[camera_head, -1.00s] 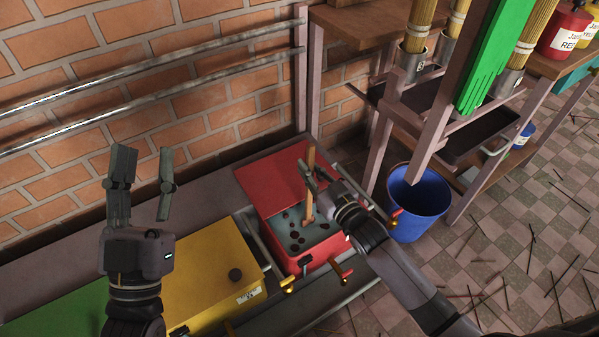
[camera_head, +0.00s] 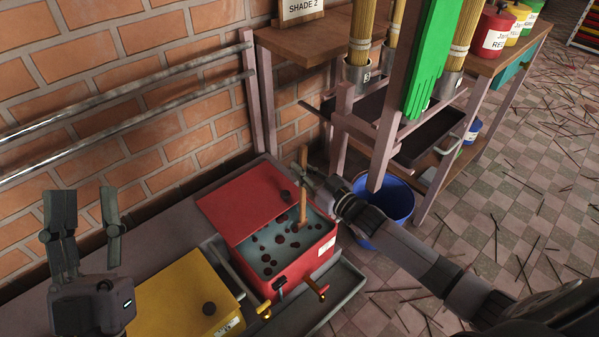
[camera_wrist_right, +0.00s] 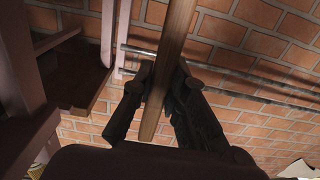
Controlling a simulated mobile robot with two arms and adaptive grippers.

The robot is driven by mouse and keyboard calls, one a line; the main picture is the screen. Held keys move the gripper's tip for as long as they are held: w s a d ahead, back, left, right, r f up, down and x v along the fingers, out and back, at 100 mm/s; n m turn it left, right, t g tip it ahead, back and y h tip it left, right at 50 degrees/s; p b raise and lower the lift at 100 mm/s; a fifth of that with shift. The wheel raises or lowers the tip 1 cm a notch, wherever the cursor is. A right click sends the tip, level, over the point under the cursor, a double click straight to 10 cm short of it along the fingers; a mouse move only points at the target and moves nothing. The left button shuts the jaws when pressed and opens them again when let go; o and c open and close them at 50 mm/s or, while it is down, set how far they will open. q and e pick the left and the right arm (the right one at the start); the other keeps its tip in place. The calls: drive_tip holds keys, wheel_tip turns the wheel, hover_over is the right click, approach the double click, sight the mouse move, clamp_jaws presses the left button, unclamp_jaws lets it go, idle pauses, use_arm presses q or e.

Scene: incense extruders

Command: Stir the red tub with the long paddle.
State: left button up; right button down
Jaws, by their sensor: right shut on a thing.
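The red tub (camera_head: 302,268) stands on the low bench with its red lid (camera_head: 247,205) slid to the back left. Grey-blue liquid (camera_head: 265,262) with several dark lumps shows inside. The wooden paddle (camera_head: 302,205) stands close to upright with its lower end in the liquid near the tub's right side. My right gripper (camera_head: 307,178) is shut on the paddle's shaft above the tub. In the right wrist view the shaft (camera_wrist_right: 172,50) passes between the two fingers. My left gripper (camera_head: 88,190) is open and empty, raised at the left, away from the tub.
A yellow tub (camera_head: 180,300) stands left of the red one. A blue bucket (camera_head: 390,200) is on the floor behind my right forearm. A wooden rack with incense bundles (camera_head: 362,30) and green gloves (camera_head: 432,60) stands at the back right. Sticks litter the tiled floor.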

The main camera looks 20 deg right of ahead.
use_arm(q)
wheel_tip(320, 180, down, 20)
drive_tip(key=w+a+g+y+p, duration=0.1)
drive_tip(key=g+y+p, duration=0.3)
drive_tip(key=g, duration=0.9)
drive_tip(key=shift+w+a+f+n+y+p, duration=0.25)
drive_tip(key=shift+a+y+p, duration=0.2)
drive_tip(key=shift+a, duration=0.35)
use_arm(e)
drive_tip(key=s+a, duration=0.4)
drive_tip(key=a, duration=0.9)
drive_tip(key=shift+s, duration=0.4)
use_arm(q)
drive_tip(key=shift+s, duration=0.1)
